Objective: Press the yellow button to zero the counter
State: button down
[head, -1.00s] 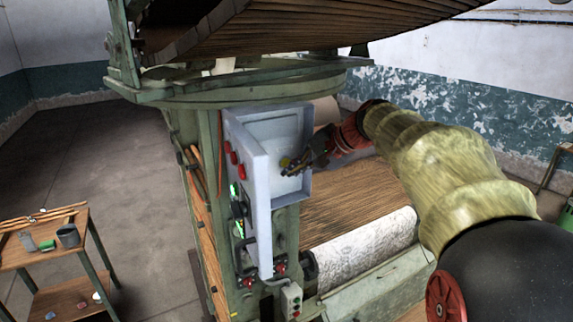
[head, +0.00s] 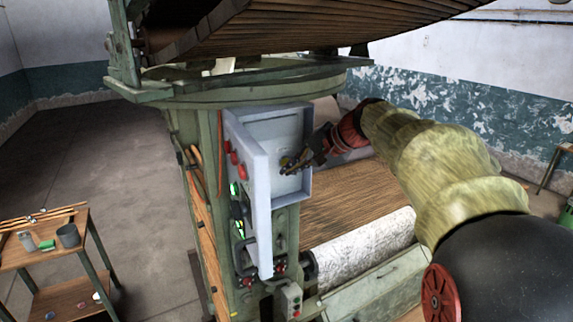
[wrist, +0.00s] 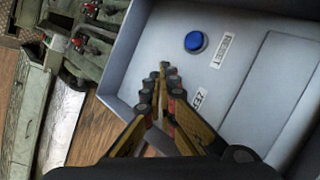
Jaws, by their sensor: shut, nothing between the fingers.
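An open grey-white box (head: 276,130) on the green machine holds the counter's panel. In the wrist view a round blue button (wrist: 195,41) sits on the panel, with a white label (wrist: 222,50) beside it. A second label (wrist: 199,98) lies lower, beside my fingers. My gripper (wrist: 163,70) is shut and empty, its fingertips together over the panel, below and left of the blue button. I cannot make out the yellow button for certain; my fingers cover part of the panel. In the head view my gripper (head: 290,168) reaches into the box from the right; contact cannot be told.
The box's side walls stand close around my fingers. Its open door (head: 258,200) faces left and carries red knobs. A wide roll of white cloth (head: 375,236) and brown warp threads lie below right. A small wooden table (head: 28,250) stands at far left.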

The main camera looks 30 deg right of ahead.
jog(key=shift+w, duration=0.55)
dwell(0.6)
jog(key=shift+s, duration=0.2)
jog(key=shift+s+b, duration=0.4)
jog(key=shift+s, duration=0.35)
